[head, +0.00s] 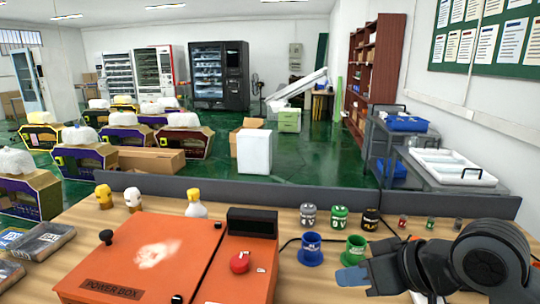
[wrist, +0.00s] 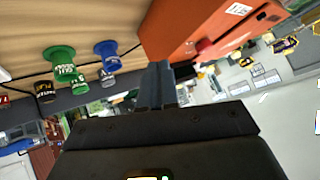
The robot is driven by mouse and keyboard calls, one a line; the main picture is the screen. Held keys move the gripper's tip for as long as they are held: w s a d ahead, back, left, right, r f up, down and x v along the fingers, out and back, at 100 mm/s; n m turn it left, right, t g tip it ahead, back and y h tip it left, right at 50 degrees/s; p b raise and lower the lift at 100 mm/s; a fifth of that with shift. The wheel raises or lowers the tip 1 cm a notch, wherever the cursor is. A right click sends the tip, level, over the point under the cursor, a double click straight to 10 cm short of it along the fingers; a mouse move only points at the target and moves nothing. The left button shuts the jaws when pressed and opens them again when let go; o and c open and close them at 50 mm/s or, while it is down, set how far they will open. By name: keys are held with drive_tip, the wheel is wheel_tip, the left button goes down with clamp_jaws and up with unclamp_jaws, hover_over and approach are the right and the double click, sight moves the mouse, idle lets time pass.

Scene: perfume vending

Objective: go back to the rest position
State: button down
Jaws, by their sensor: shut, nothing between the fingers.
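My gripper (head: 353,277) is at the right front of the wooden table in the head view, with my dark arm behind it at the right edge. Its blue-grey fingers (wrist: 158,87) are together in the wrist view, with nothing between them. A blue cup (head: 310,250) and a green cup (head: 354,250) stand on the table just beyond the fingertips. The green cup (wrist: 62,62) and blue cup (wrist: 108,54) also show in the wrist view, apart from the fingers.
The orange power box (head: 140,255) fills the table's left-middle, with a red knob (head: 240,262) on its side unit. Several lidded jars and small pots line the back edge, including a black jar (head: 371,219). A grey low partition (head: 270,190) runs behind them.

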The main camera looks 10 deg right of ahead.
drive_tip(key=s+a+r+m+t, duration=0.1)
drive_tip(key=a+r+m+t, duration=0.4)
drive_tip(key=a+t, duration=0.4)
drive_tip(key=s+d+f+m+g+h, duration=0.1)
drive_tip(key=s+d+f+m+h, duration=0.15)
drive_tip(key=s+f, duration=0.5)
drive_tip(key=s+d+f+m+h, duration=0.1)
drive_tip(key=s+f+m+h, duration=0.3)
drive_tip(key=s, duration=0.7)
drive_tip(key=s+d+n, duration=0.4)
drive_tip(key=s, duration=0.5)
drive_tip(key=s+d+n+b, duration=0.1)
drive_tip(key=s+d+n, duration=0.3)
drive_tip(key=s, duration=0.5)
drive_tip(key=shift+g, duration=0.3)
drive_tip(key=shift+y, duration=0.25)
